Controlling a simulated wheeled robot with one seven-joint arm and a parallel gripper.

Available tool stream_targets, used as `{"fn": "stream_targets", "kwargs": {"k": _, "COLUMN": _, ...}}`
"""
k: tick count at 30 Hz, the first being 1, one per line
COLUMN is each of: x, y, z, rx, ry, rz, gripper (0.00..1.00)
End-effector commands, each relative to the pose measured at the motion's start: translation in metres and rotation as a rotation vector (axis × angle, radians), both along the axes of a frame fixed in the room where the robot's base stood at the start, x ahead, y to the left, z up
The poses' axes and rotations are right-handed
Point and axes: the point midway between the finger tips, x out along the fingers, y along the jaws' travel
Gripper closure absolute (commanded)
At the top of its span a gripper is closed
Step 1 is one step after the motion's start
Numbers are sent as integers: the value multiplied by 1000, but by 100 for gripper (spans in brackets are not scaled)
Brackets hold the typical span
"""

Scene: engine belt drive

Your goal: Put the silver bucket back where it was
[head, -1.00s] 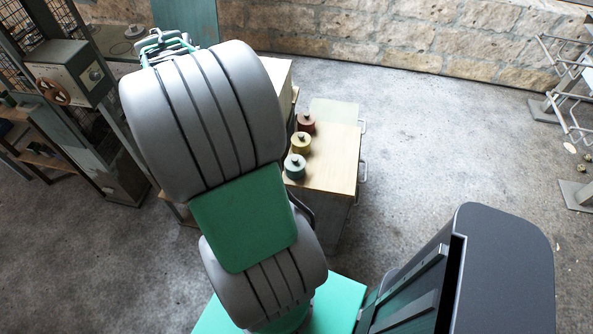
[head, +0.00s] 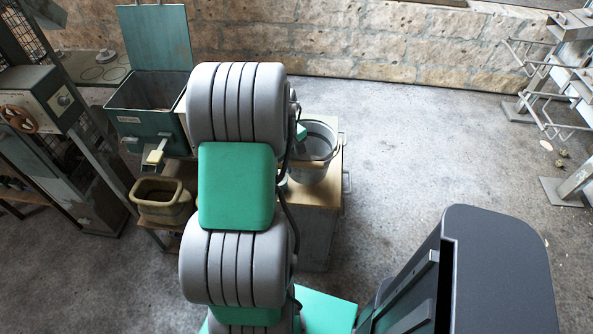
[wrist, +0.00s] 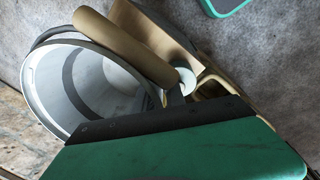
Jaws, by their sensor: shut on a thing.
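The silver bucket (head: 312,173) is at the right side of the wood-topped cabinet, just right of my arm in the head view. I cannot tell whether it hangs or rests there. In the wrist view the bucket (wrist: 78,88) is tilted in the picture, its open mouth and pale inside showing. A wooden handle grip (wrist: 125,46) crosses beside its rim. My gripper (wrist: 178,92) is shut at the handle, its fingertips mostly hidden by its green housing. In the head view my arm hides most of the gripper.
The wood-topped cabinet (head: 318,197) stands under the bucket. Left of my arm are an open green bin (head: 150,122) with a raised lid and a beige tub (head: 160,207). Metal racks (head: 575,85) stand far right. The floor between cabinet and racks is clear.

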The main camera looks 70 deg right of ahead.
Motion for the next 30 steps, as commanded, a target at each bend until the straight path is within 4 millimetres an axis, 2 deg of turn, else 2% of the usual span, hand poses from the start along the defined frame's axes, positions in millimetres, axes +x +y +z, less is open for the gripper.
{"fn": "stream_targets", "kwargs": {"k": 8, "x": -11, "y": -18, "z": -25, "rx": 0, "ry": 1, "rz": -2, "gripper": 100}}
{"fn": "stream_targets", "kwargs": {"k": 13, "x": -11, "y": -18, "z": -52, "rx": 1, "ry": 0, "rz": 0, "gripper": 100}}
{"fn": "stream_targets", "kwargs": {"k": 23, "x": -10, "y": -18, "z": -58, "rx": -1, "ry": 0, "rz": 0, "gripper": 100}}
{"fn": "stream_targets", "kwargs": {"k": 24, "x": -10, "y": -18, "z": -59, "rx": 0, "ry": 0, "rz": 0, "gripper": 83}}
{"fn": "stream_targets", "kwargs": {"k": 30, "x": -10, "y": -18, "z": -58, "rx": 0, "ry": 0, "rz": 0, "gripper": 67}}
